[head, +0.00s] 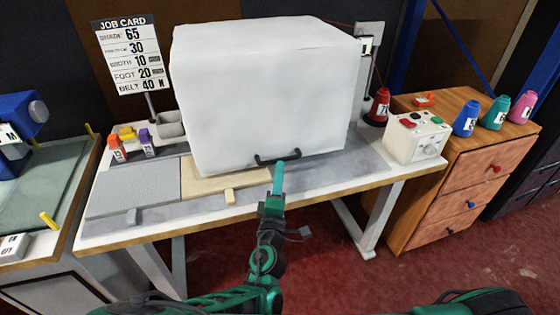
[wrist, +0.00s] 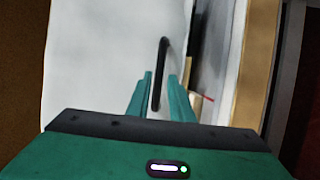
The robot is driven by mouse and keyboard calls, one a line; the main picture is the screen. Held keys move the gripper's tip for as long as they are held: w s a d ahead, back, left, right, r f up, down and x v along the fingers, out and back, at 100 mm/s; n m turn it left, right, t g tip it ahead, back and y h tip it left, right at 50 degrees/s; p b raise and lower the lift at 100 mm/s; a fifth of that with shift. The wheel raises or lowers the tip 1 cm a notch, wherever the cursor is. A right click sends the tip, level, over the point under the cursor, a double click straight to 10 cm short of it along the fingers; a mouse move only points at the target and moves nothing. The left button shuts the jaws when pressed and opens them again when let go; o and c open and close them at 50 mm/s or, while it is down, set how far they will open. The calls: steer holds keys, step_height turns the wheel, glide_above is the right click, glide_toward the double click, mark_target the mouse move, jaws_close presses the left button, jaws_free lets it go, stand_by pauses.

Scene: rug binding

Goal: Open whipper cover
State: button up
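The whipper cover (head: 265,95) is a large white box-shaped hood standing on the worktable. It is down, and whatever it covers is hidden. A black bar handle (head: 290,154) sits low on its front face. My gripper (head: 279,168) is in front of the cover at the handle's height. In the wrist view my gripper (wrist: 160,82) is open, with its teal fingers on either side of the line of the black handle (wrist: 161,72). The handle shows in the gap between them; I cannot tell whether it touches either finger. The cover (wrist: 100,60) fills the left of that view.
The worktable (head: 390,173) carries a grey board (head: 135,188), a tan board (head: 215,180) and small coloured spools at left. A job card (head: 127,53) stands behind. A control box (head: 415,140) is at right, beside a wooden drawer cabinet (head: 470,165) with several thread cones.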

steer(key=x, duration=0.5)
steer(key=shift+w+r, duration=0.1)
steer(key=shift+w, duration=0.2)
jaws_close()
steer(key=shift+a, duration=0.15)
steer(key=shift+s, duration=0.1)
